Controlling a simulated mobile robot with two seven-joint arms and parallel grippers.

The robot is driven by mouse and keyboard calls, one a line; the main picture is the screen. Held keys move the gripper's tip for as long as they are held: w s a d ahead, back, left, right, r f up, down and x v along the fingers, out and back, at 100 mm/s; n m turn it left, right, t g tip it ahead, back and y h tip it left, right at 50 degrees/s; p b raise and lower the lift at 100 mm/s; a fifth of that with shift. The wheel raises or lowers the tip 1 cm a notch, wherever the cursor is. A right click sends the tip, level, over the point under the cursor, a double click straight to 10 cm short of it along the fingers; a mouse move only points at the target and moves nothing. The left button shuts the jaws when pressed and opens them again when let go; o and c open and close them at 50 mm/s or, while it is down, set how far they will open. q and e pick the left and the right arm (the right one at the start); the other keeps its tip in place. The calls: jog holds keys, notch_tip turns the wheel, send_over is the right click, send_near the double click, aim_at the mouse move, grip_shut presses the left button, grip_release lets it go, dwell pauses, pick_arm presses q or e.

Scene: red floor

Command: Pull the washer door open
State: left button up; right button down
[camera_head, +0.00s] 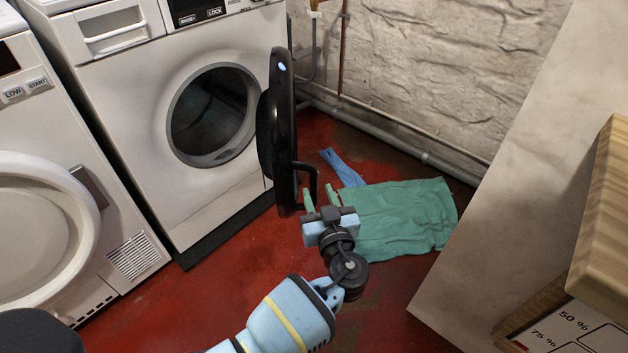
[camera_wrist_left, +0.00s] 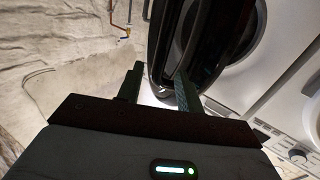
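The washer (camera_head: 150,120) is white, with a round dark drum opening (camera_head: 212,115). Its black door (camera_head: 283,135) stands swung wide open, seen nearly edge-on, to the right of the drum. A black handle (camera_head: 313,180) sticks out from the door's right side. My left gripper (camera_head: 319,198) is at the handle's lower end, its two fingers apart. In the left wrist view the fingers of the gripper (camera_wrist_left: 158,88) are spread, with the door (camera_wrist_left: 190,50) just beyond and partly between them. I cannot tell whether they touch the handle. My right gripper is not in view.
A green cloth (camera_head: 400,215) and a blue cloth (camera_head: 342,167) lie on the red floor right of the door. A second white machine (camera_head: 60,200) stands at the left. A pipe (camera_head: 400,148) runs along the stone wall. A pale panel (camera_head: 500,190) and wooden furniture (camera_head: 600,225) stand at the right.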

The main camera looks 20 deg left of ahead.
aim_at(314, 183)
pick_arm(q)
jog(key=shift+b+x, duration=0.4)
jog(key=shift+x, duration=2.35)
jog(key=shift+c, duration=0.2)
grip_shut()
